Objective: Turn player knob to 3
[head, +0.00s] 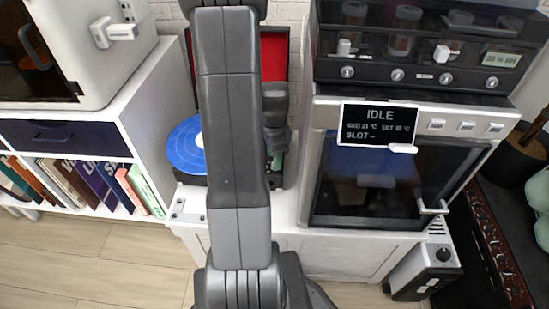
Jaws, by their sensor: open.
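The record player shows as a blue disc (186,146) on a dark deck, with a raised red-lined lid (273,57) behind it. It stands on a white cabinet top, left of the printer-like machine. My arm crosses in front of it and hides its middle. My gripper (277,148) is open and points down over the right part of the deck, partly hidden by my arm. I cannot make out the player's knob or its setting, nor whether my gripper touches anything.
A machine (365,215) with an "IDLE" screen (379,127) and a glass door stands right of the player. Above it is a black panel (420,76) with several small knobs. A white box with a black knob (442,254) sits low at right. Bookshelves (70,150) stand left.

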